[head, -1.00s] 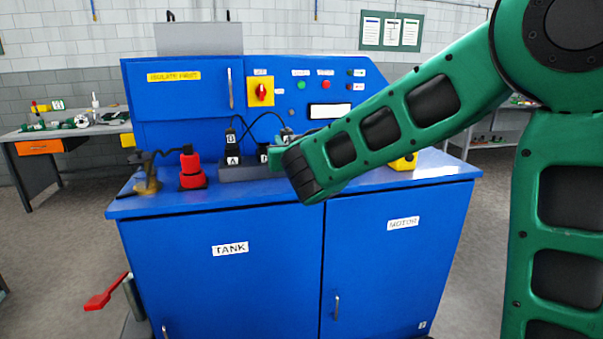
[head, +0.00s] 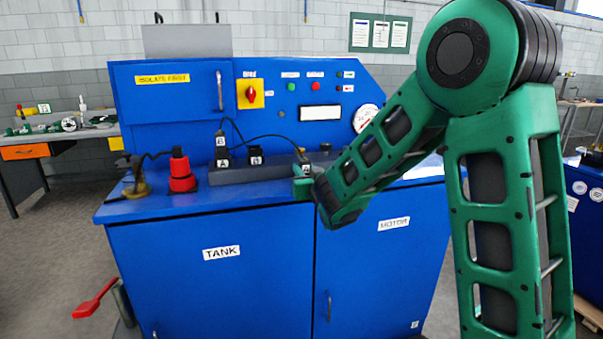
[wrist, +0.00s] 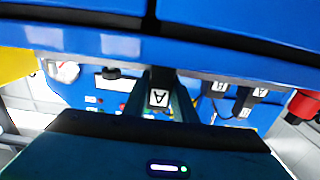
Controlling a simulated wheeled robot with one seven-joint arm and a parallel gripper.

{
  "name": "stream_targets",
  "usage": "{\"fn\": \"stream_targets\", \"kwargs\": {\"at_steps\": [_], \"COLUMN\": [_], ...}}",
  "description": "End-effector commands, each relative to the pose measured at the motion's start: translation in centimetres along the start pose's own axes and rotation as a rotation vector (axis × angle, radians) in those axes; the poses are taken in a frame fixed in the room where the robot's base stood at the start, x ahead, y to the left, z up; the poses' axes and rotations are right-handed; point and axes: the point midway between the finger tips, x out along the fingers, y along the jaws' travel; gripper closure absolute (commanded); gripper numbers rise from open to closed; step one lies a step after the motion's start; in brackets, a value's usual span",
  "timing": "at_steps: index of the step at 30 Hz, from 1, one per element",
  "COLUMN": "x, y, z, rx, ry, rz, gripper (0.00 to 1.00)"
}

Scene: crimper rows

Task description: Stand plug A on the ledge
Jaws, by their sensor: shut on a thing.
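Plug A (head: 304,160) is a dark plug with a cable running up and left from it. It also shows in the wrist view (wrist: 159,82), with its white label upside down. My gripper (head: 302,170) is shut on it, near the bench's blue top (head: 345,176), right of the dark socket block (head: 240,174). The fingers also show in the wrist view (wrist: 160,100). I cannot tell whether the plug touches the blue top. Plug B (head: 220,141) stands in the socket labelled A (head: 224,162). The socket labelled B (head: 256,160) looks empty.
A red device (head: 182,174) and a brass-coloured padlock-like item (head: 136,186) stand left of the block. The blue panel behind carries a red and yellow switch (head: 250,94) and a gauge (head: 366,117). The front strip of the top is clear.

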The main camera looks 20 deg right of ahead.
Motion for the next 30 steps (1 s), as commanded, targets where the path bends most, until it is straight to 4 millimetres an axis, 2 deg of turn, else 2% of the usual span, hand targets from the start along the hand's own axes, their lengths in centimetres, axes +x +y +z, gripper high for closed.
{"fn": "stream_targets", "kwargs": {"at_steps": [10, 11, 12, 13, 23, 26, 30], "x": [0.0, 0.0, 0.0, 0.0, 0.0, -0.8, -3.1], "y": [0.0, 0.0, 0.0, 0.0, 0.1, 0.0, -0.1], "z": [0.3, 0.2, 0.2, 0.2, 0.0, 0.0, 0.0], "rx": [0.000, 0.000, 0.000, 0.000, 0.000, 0.000, -0.001], "ry": [0.001, 0.001, 0.002, 0.002, 0.003, 0.001, 0.001], "rz": [0.001, 0.001, 0.001, 0.001, 0.001, 0.000, -0.002], "gripper": [0.99, 0.68, 0.59, 0.57, 0.57, 0.57, 0.57]}}
